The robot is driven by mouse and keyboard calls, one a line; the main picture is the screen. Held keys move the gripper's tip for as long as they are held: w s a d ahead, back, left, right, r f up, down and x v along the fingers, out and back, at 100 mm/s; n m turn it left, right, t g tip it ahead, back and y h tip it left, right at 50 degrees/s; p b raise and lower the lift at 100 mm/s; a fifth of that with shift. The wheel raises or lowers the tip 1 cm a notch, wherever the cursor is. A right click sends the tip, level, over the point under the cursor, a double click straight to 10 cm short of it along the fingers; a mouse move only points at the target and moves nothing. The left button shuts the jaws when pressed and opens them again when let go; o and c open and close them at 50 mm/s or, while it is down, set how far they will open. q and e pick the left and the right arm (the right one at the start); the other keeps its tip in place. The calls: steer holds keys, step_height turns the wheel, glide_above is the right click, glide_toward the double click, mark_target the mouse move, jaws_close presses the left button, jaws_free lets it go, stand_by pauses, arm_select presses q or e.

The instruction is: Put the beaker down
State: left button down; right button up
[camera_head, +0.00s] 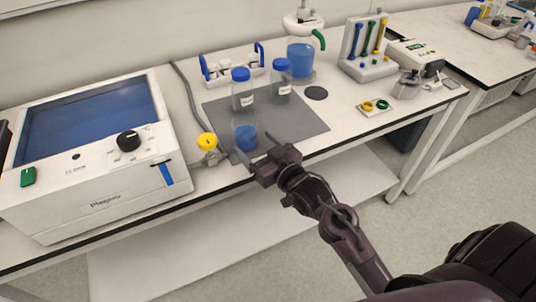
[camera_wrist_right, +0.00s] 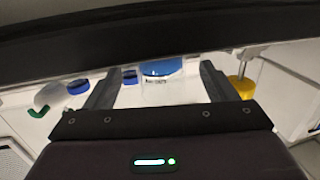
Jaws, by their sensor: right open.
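The beaker (camera_head: 245,138), a small clear vessel with blue liquid, stands upright on the front part of the grey mat (camera_head: 302,122). My right gripper (camera_head: 256,147) is open at the table's front edge, with its fingers pointing at the beaker. In the right wrist view the beaker (camera_wrist_right: 162,69) shows beyond and between the two open fingers (camera_wrist_right: 158,80), with gaps at both sides. I see no finger pressing on it. My left gripper is not in view.
Two blue-capped bottles (camera_head: 242,90) (camera_head: 281,82) stand behind the beaker. A yellow-topped valve (camera_head: 208,142) and a white machine (camera_head: 92,160) are to the left. A jug with a green handle (camera_head: 301,58) stands at the back. The mat's right part is clear.

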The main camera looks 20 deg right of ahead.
steer(key=v, duration=0.4)
steer(key=shift+s+d, duration=0.1)
steer(key=shift+s, duration=0.3)
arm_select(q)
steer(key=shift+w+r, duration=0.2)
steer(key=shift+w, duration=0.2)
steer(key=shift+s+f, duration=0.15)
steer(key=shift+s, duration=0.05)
